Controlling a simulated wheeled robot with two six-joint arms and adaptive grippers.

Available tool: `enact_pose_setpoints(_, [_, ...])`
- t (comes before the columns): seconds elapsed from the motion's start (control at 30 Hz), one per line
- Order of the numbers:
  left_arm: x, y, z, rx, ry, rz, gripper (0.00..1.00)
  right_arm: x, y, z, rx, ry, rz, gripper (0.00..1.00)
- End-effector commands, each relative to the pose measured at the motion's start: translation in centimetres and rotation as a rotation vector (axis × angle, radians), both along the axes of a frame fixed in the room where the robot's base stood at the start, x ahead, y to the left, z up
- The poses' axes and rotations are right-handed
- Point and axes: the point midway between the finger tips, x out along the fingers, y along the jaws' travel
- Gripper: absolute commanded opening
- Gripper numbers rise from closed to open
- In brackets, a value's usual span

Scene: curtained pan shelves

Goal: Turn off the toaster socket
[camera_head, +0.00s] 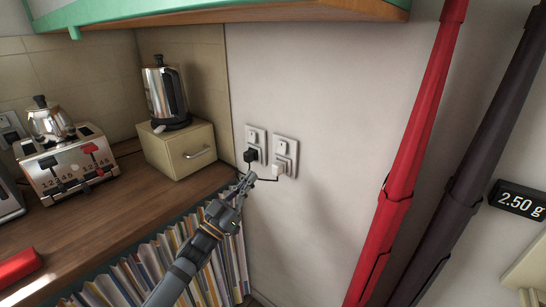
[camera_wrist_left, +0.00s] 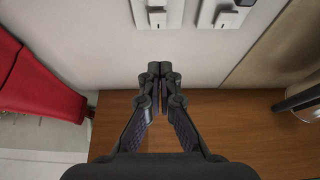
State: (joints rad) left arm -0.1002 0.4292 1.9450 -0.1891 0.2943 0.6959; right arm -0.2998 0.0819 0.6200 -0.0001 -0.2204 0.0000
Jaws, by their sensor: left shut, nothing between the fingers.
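Two white wall sockets are side by side on the white wall. The left socket (camera_head: 262,135) holds a black plug (camera_head: 250,156), and the right socket (camera_head: 291,147) holds a pale plug (camera_head: 279,169) with a dark cord. Each has a small switch on its upper part; the switch positions are too small to tell. The toaster (camera_head: 60,171) stands on the counter at the left; which socket feeds it I cannot tell. My left gripper (camera_head: 247,180) is shut and empty, just below the sockets in the head view. In the left wrist view its closed fingertips (camera_wrist_left: 160,68) appear apart from both sockets.
A steel kettle (camera_head: 165,92) stands on a cream drawer box (camera_head: 180,150) left of the sockets. The wall between is clear.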

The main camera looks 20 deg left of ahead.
Motion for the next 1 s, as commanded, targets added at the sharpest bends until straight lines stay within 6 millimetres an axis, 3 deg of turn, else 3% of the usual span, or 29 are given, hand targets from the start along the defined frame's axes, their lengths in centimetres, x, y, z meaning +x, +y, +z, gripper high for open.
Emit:
enact_pose_setpoints(0.4, [6.9,-2.5,4.3,-0.006,0.0,0.0,0.0,0.0,0.0,4.9,0.0,0.0,0.0,0.4])
enact_pose_setpoints(0.63, [9.6,-3.4,2.5,-0.003,0.002,0.001,0.0,0.0,0.1,4.2,0.001,0.0,-0.001,0.4])
enact_pose_setpoints(1.0, [10.2,-3.7,2.3,-0.001,0.001,0.0,0.0,0.0,0.3,4.2,0.003,0.0,-0.002,0.4])
